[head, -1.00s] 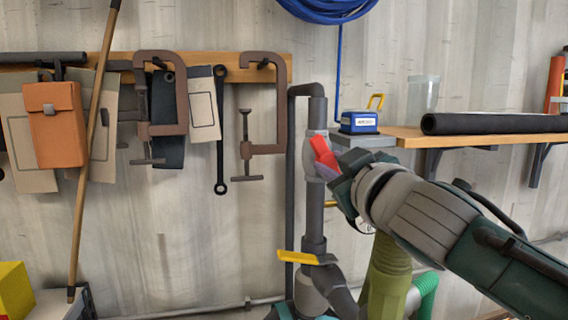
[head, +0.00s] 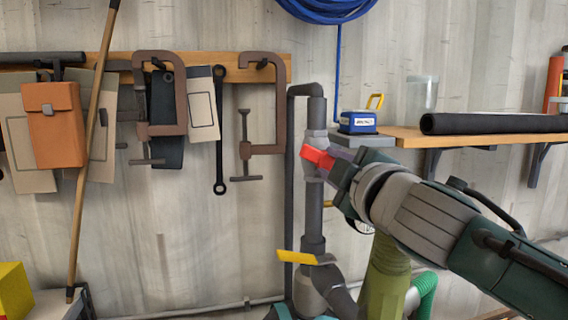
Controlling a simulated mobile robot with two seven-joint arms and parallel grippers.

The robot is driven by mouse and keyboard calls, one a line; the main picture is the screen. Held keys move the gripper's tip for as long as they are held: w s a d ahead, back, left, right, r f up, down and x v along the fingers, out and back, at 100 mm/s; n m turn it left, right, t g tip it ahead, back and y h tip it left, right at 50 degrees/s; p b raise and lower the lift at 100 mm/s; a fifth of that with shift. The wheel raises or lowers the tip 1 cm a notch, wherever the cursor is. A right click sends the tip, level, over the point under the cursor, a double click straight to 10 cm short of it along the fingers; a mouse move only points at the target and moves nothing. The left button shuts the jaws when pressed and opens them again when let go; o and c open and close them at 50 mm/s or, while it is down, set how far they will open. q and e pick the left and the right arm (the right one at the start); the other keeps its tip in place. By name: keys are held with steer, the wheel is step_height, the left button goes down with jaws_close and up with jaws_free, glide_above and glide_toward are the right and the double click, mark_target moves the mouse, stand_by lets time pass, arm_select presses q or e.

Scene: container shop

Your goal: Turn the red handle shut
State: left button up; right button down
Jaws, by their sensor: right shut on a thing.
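The red handle (head: 318,157) sits on a valve on the upright grey pipe (head: 314,216). Its visible end points left and a little up, across the pipe. My right gripper (head: 340,165) is shut on the red handle, coming in from the right. My left gripper is not in view.
A yellow handle (head: 296,257) sits lower on the same pipe. A wooden shelf (head: 470,137) with a black roll (head: 490,123) is at right. Clamps (head: 262,150) hang left of the pipe. A wooden pole (head: 92,160) leans further left.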

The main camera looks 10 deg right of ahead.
steer(key=n, duration=0.5)
stand_by(0.5)
steer(key=c, duration=0.7)
jaws_free()
steer(key=shift+s, duration=0.1)
steer(key=s+b, duration=0.2)
steer(key=s, duration=0.7)
steer(key=shift+s+d, duration=0.15)
steer(key=shift+s, duration=0.25)
